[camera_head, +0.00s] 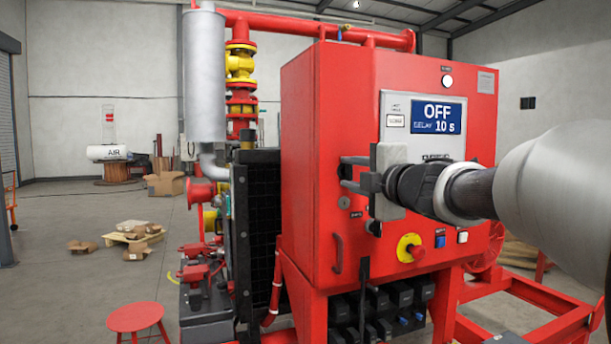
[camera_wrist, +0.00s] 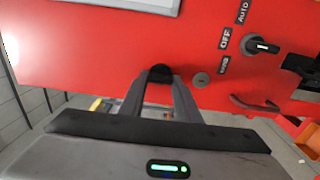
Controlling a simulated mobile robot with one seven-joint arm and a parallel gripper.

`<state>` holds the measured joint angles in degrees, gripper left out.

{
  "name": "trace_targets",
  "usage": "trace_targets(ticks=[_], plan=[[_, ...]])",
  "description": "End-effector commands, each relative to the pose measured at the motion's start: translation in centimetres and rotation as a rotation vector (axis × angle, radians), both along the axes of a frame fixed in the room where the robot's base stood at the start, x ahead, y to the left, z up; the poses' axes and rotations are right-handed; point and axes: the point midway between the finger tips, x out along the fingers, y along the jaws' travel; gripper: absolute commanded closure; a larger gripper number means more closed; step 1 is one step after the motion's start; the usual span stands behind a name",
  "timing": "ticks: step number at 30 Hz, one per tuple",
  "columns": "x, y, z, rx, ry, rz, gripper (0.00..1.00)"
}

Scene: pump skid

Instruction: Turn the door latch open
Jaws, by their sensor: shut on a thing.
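The red control cabinet (camera_head: 330,110) fills the middle of the head view, and its red door face (camera_wrist: 90,55) fills the upper wrist view. The door latch (camera_wrist: 160,72) is a small dark rounded piece on that face. My gripper (camera_wrist: 160,84) has its two fingers closed in on the latch, one at each side. In the head view my gripper (camera_head: 345,173) reaches in from the right to the cabinet's left part. Its fingers and palm hide the latch there. The latch's exact angle cannot be told.
A round keyhole (camera_wrist: 200,80), a black selector switch (camera_wrist: 262,46) and a red door handle (camera_head: 337,253) are close by. A red-and-yellow stop button (camera_head: 410,247) sits below my gripper. The display (camera_head: 438,116) reads OFF. A red stool (camera_head: 135,317) stands at the lower left.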

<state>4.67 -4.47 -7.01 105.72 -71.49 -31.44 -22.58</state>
Motion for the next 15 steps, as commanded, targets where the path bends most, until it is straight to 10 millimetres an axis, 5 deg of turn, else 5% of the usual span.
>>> trace_targets(ticks=[11,12,15], plan=[[0.0,0.0,-0.02,-0.008,-0.002,0.0,0.93],[0.0,0.0,-0.02,-0.008,-0.002,0.0,0.69],[0.0,0.0,-0.02,-0.007,-0.001,0.0,0.52]])
